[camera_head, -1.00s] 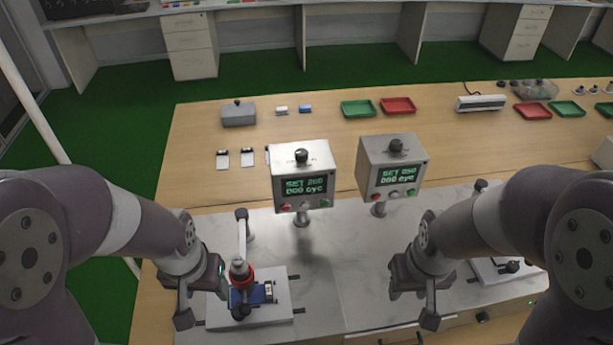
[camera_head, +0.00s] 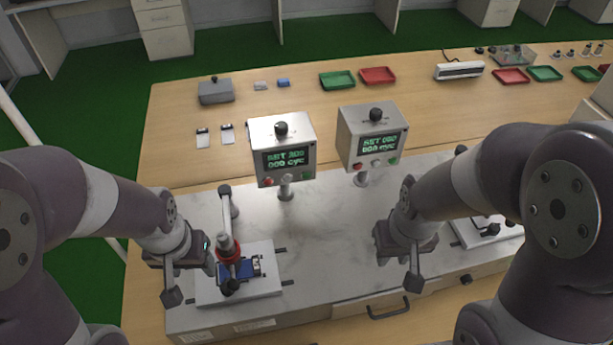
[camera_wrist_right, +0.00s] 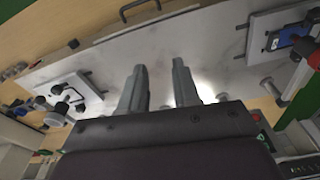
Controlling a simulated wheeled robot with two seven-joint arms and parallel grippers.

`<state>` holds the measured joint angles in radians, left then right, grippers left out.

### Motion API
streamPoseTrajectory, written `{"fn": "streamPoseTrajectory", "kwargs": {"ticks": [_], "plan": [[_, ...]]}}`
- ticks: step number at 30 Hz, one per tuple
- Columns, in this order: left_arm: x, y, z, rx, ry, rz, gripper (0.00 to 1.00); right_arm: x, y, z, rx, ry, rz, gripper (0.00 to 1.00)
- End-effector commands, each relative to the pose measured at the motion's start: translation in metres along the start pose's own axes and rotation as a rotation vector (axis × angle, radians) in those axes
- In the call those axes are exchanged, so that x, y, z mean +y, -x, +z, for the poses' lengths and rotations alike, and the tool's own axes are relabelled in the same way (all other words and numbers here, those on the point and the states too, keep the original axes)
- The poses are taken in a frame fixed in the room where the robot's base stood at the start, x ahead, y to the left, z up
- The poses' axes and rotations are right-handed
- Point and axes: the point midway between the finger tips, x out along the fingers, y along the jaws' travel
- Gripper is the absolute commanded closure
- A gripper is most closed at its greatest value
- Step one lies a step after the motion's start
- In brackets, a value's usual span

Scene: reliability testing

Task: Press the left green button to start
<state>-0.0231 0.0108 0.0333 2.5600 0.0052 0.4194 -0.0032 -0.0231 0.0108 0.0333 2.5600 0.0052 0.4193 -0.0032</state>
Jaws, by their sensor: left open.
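The left control box (camera_head: 282,150) stands on a short post. Its green display (camera_head: 285,159) sits above a red button (camera_head: 267,182) and the left green button (camera_head: 307,176). The right control box (camera_head: 371,138) has the same layout, with its own green button (camera_head: 394,161). My left gripper (camera_head: 188,282) is open and empty, left of and below the left box, beside the left test fixture. My right gripper (camera_head: 401,268) is below the right box, touching neither box. In the right wrist view its two fingers (camera_wrist_right: 159,67) are apart with nothing between them.
The left fixture (camera_head: 240,285) holds a blue device (camera_head: 238,268) under a red-ringed press (camera_head: 228,250). Another fixture (camera_head: 490,228) stands at the right. The pale bench top between them is clear (camera_head: 330,240). Trays (camera_head: 337,81) and a grey box (camera_head: 215,91) lie behind.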

Motion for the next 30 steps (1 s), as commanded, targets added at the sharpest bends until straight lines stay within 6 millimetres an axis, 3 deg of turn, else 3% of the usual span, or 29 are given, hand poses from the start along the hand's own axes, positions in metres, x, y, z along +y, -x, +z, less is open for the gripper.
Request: {"fn": "streamPoseTrajectory", "kwargs": {"ticks": [1, 2, 3, 30], "plan": [[0.0000, 0.0000, 0.0000, 0.000, 0.000, 0.000, 0.41, 0.0000, 0.0000, 0.0000, 0.000, 0.000, 0.000, 0.87], [0.0000, 0.0000, 0.0000, 0.000, 0.000, 0.000, 0.41, 0.0000, 0.0000, 0.0000, 0.000, 0.000, 0.000, 0.96], [0.0000, 0.0000, 0.0000, 0.000, 0.000, 0.000, 0.41, 0.0000, 0.0000, 0.0000, 0.000, 0.000, 0.000, 1.00], [0.0000, 0.0000, 0.0000, 0.000, 0.000, 0.000, 0.41, 0.0000, 0.0000, 0.0000, 0.000, 0.000, 0.000, 1.00]]}}
